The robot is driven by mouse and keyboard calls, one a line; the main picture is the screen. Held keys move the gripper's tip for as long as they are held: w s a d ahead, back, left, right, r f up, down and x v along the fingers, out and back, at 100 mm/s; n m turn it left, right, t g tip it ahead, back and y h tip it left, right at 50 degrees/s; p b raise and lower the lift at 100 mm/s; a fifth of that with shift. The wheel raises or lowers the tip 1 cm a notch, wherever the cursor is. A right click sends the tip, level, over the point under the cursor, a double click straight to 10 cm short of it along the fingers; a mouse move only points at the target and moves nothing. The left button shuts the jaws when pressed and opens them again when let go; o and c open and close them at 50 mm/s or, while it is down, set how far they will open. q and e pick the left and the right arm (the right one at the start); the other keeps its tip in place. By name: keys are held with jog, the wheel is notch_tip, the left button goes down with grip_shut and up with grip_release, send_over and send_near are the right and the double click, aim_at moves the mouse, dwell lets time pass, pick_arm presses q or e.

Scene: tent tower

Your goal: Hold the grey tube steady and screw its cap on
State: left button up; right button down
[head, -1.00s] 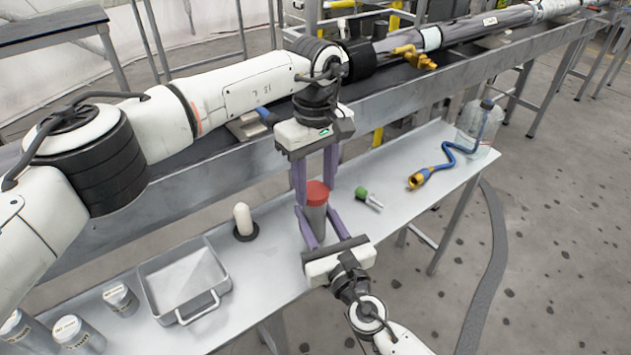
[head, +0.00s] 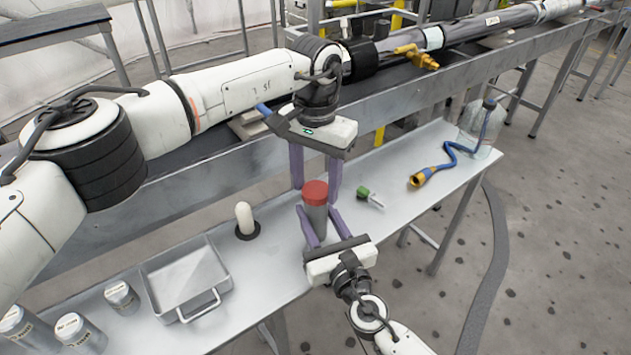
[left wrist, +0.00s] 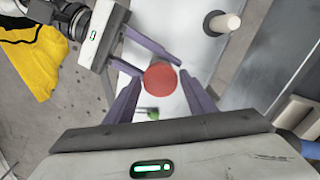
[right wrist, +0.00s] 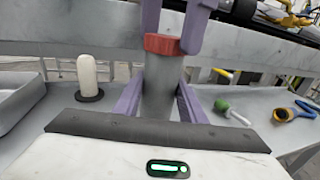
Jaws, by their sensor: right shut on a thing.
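The grey tube (head: 316,218) stands upright on the metal bench with the red cap (head: 314,192) on its top end. My right gripper (head: 323,224) is shut on the tube, one finger on each side below the cap; the tube also shows in the right wrist view (right wrist: 160,95). My left gripper (head: 315,192) points down at the cap from above. Its fingers are apart, with gaps between them and the cap (left wrist: 161,77) in the left wrist view. I cannot tell how far the cap is screwed on.
A grey tray (head: 186,279) and several labelled jars (head: 122,298) stand at the left. A white rounded peg on a dark base (head: 245,221) is nearby. Right are a green-topped item (head: 364,193), a blue hose (head: 448,160) and a clear jug (head: 480,130). A conveyor rail (head: 230,165) runs behind.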

pick_arm(q)
jog(key=shift+o, duration=0.9)
jog(key=shift+r, duration=2.25)
jog(key=shift+c, duration=0.4)
